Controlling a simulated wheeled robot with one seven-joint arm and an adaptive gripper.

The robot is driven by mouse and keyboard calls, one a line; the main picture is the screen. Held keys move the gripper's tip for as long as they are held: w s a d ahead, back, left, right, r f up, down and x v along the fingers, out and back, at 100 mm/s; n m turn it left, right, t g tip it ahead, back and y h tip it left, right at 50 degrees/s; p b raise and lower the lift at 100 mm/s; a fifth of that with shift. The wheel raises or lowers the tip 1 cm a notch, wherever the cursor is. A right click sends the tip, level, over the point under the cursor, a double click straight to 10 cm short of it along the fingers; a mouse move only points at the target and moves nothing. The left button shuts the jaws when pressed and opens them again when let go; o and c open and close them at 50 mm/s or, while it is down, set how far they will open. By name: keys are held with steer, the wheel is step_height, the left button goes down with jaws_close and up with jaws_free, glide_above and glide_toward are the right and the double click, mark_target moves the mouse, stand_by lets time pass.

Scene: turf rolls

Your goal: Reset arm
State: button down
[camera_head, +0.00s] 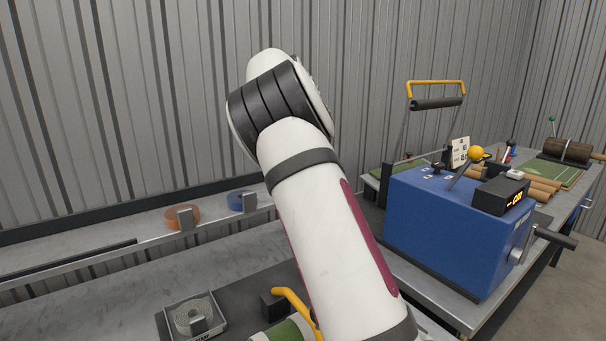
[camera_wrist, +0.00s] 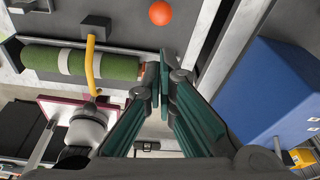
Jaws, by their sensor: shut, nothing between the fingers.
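My arm (camera_head: 315,220) stands raised across the middle of the head view and bends at a joint near the top. My gripper (camera_wrist: 163,86) shows only in the wrist view, with its two green fingers shut together and nothing between them. A green turf roll (camera_wrist: 40,58) with white bands lies to the left of the fingertips in the wrist view. Its end also shows at the bottom of the head view (camera_head: 283,331), partly hidden behind my arm. A yellow curved bar (camera_wrist: 91,62) crosses the roll. I cannot tell the gap between fingertips and roll.
A blue machine (camera_head: 440,232) with a yellow-knobbed lever stands right of my arm. A tape tray (camera_head: 194,316) sits on the left bench. An orange ball (camera_wrist: 160,12) shows beyond the fingertips.

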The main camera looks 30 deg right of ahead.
stand_by(0.4)
steer(key=s+a+r+n+t+y, duration=0.1)
steer(key=s+a+r+n, duration=0.15)
steer(key=s+n, duration=0.35)
steer(key=s+a+r+n+t+y+p, duration=0.1)
steer(key=s+a+n, duration=0.3)
steer(key=s+n, duration=0.15)
steer(key=s+a+r+n+t, duration=0.1)
steer(key=s+a+r+n, duration=0.1)
steer(key=s+a+n, duration=0.4)
steer(key=s+a+f+n+t, duration=0.1)
steer(key=s+a+f+n, duration=0.2)
steer(key=s+n, duration=0.5)
steer(key=s+a+f+n+t+h, duration=0.1)
steer(key=s+a+f+n, duration=0.3)
steer(key=s+n, duration=0.4)
steer(key=shift+s+t+p, duration=0.35)
steer(key=shift+s+t, duration=0.35)
steer(key=shift+s, duration=0.25)
steer(key=shift+r, duration=0.1)
